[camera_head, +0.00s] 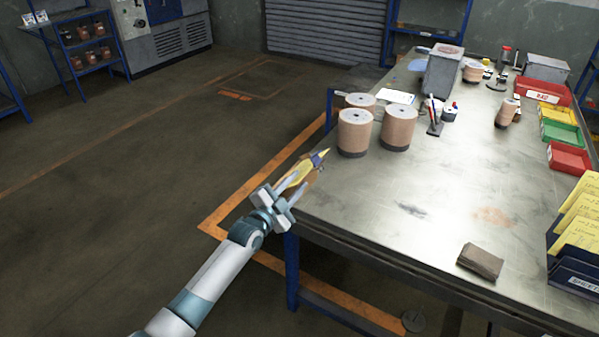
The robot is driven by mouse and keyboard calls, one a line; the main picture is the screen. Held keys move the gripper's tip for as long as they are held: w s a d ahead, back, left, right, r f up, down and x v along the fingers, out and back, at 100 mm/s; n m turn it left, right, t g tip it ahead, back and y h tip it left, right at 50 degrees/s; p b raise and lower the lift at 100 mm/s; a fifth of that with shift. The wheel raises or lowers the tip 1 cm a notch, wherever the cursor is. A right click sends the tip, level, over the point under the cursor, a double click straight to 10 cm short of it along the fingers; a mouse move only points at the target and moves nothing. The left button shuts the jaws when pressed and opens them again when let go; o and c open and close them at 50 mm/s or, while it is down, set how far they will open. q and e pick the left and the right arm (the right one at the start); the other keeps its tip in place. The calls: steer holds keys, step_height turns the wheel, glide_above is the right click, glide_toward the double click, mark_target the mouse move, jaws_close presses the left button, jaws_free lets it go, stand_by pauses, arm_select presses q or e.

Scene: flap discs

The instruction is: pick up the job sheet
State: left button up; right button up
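My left gripper (293,192) is at the near left corner of the workbench, its two fingers apart. A yellow sheet-like thing (299,174) with a dark blue end and a brown edge lies just beyond and partly behind the fingers. I cannot tell whether the fingers touch it. More yellow sheets with writing (579,207) stand in a dark blue rack (575,281) labelled for sheets at the right edge of the bench. My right gripper is not in view.
The metal workbench (400,221) carries several brown flap-disc stacks (355,134), a pen holder (435,126), a grey box (443,72), a dark brown pad (480,261) and coloured bins (569,157). The bench middle is clear. Open floor lies to the left.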

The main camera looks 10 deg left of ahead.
arm_select(q)
jaws_close()
steer(key=shift+r, duration=0.1)
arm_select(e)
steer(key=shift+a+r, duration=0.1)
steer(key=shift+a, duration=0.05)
